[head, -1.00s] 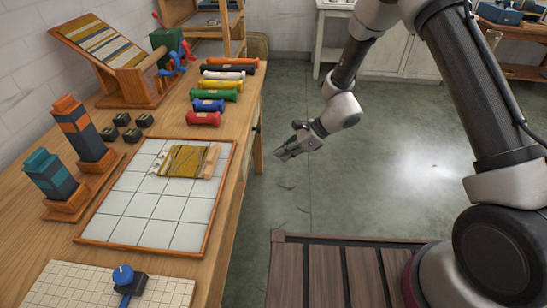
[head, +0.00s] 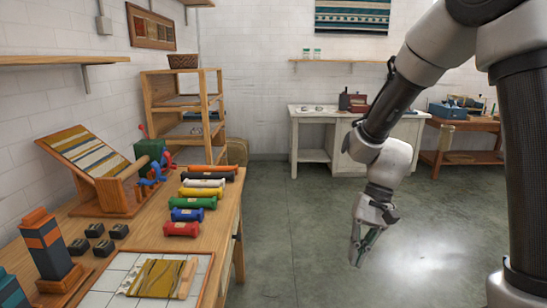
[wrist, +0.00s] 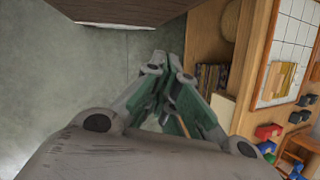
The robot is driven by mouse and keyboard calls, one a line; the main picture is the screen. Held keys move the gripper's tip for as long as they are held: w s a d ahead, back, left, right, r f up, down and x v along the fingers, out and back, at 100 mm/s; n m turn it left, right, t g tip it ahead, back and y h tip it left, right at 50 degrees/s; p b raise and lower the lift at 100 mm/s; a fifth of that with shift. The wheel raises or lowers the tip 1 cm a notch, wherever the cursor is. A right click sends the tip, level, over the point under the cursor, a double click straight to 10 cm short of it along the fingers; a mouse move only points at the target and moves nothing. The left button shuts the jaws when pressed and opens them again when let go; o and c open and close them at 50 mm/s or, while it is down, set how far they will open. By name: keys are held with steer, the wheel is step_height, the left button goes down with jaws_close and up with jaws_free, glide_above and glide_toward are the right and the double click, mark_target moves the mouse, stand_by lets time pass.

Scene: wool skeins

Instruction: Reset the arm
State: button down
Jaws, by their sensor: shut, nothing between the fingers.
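My gripper (head: 361,252) hangs from my arm to the right of the wooden workbench, over the open floor, and points downward. Its fingers are shut and hold nothing. In the wrist view my gripper (wrist: 171,66) shows with its green-lined fingers close together, above the floor and beside the bench's edge. My arm comes in from the upper right in the head view.
The workbench (head: 213,253) on the left carries several wool skeins (head: 191,203), a winder (head: 150,150) and a tiled tray (head: 209,270) with a woven piece (head: 155,277). A white cabinet (head: 350,150) stands at the back. The grey floor (head: 300,230) between is clear.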

steer(key=s+d+r+n+t+h, duration=0.1)
steer(key=s+d+r+t, duration=0.3)
steer(key=d+r, duration=0.4)
steer(key=s+d+r+n+t+h, duration=0.1)
steer(key=s+d+r+t+h, duration=0.1)
steer(key=s+d+r, duration=0.5)
step_height(320, 180, up, 3)
steer(key=shift+d+r+t+h, duration=0.1)
steer(key=shift+d+t+h, duration=0.2)
steer(key=shift+d+t, duration=0.6)
